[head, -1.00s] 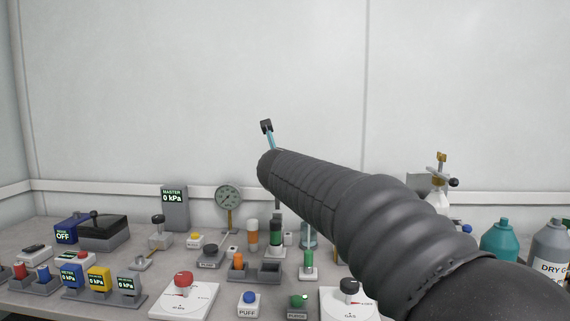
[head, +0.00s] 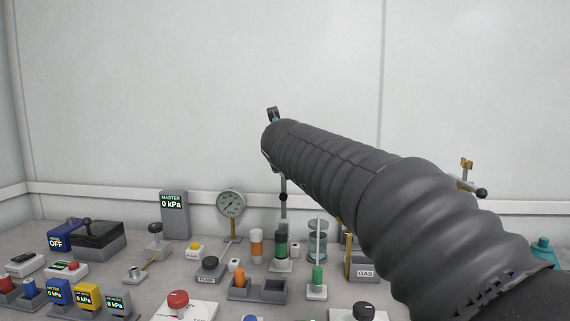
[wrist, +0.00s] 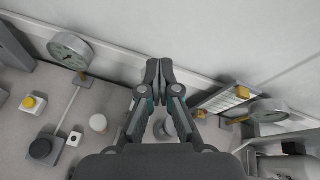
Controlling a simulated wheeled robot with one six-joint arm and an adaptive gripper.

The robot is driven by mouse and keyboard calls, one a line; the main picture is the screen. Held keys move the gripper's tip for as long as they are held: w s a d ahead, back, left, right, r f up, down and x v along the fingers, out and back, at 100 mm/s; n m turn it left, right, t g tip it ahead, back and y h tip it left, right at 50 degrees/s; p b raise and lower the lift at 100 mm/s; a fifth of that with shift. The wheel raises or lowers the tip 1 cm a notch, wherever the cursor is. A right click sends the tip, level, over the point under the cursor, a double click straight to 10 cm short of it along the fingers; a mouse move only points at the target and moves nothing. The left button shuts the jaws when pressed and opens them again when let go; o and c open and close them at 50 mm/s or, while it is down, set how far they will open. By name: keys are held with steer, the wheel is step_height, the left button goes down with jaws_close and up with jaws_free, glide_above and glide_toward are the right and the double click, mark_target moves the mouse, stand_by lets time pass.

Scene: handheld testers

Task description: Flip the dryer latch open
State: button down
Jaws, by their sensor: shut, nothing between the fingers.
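I cannot pick out the dryer or its latch for certain. In the wrist view, a slatted panel (wrist: 220,99) with a yellow piece (wrist: 243,92) lies right of my fingers. My gripper (wrist: 158,72) is shut and empty, its fingertips together above the bench. In the head view only a bit of my gripper (head: 273,114) shows past the arm.
A dial gauge (head: 231,204) stands at the back, beside the MASTER display (head: 174,214). Switches, displays and knobs crowd the bench at left and front. An orange-and-white cylinder (head: 256,244) and a green-and-black one (head: 280,246) stand nearby.

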steer(key=shift+w+d, duration=0.2)
step_height(320, 180, up, 10)
steer(key=d, duration=0.1)
steer(key=shift+d, duration=0.15)
stand_by(0.6)
steer(key=shift+s+f, duration=0.1)
